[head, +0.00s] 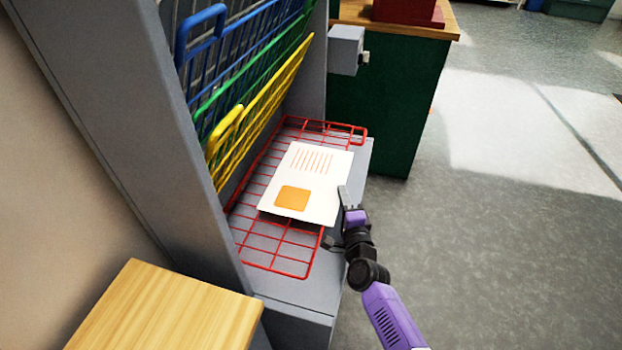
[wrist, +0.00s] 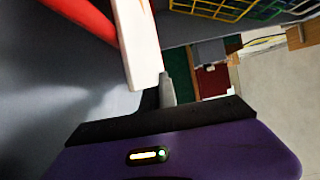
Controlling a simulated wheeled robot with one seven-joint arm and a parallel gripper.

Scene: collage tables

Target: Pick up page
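The page (head: 318,182) is a white sheet with an orange square and a block of thin reddish lines. It lies on a red wire rack (head: 275,263) with its right edge near the rack's front side. My gripper (head: 344,197) is at this right edge, with a light grey finger beside it. In the wrist view the page (wrist: 138,40) shows nearly edge-on, its near end close to the grey finger (wrist: 167,92). The other finger is not clear, so I cannot tell whether the gripper is open or shut on the page.
Blue, green and yellow (head: 262,110) wire racks stand tilted up above the red one, inside a grey cabinet frame (head: 125,110). A wooden tabletop (head: 165,310) is at lower left. A dark green cabinet (head: 385,100) stands behind. The floor at right is clear.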

